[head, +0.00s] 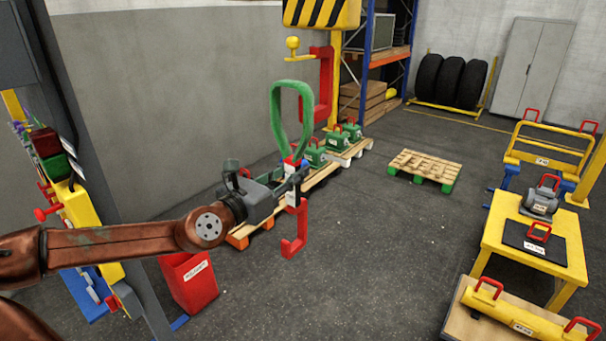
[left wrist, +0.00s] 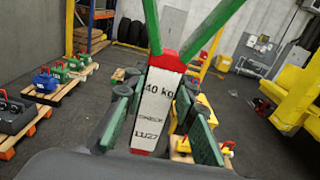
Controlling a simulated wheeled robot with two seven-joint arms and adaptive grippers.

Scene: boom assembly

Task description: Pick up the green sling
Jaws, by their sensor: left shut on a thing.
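The green sling (head: 277,112) is a tall upright loop with a red collar and a white tag below it. My left gripper (head: 297,178) is shut on the sling at its tag and holds it up, clear of the floor. A red hook (head: 296,232) shows directly below the tag and seems to be part of the sling. In the left wrist view the sling's white tag (left wrist: 156,100) reads "40 kg" and sits between the finger pads, with two green straps (left wrist: 213,22) rising from the red collar. My right gripper is in neither view.
A red crane hook (head: 323,85) hangs from a striped yellow block (head: 320,13) just behind the sling. Green weights (head: 315,155) stand on pallets behind my gripper. A red bin (head: 188,281) is at lower left. A yellow table (head: 560,250) stands right.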

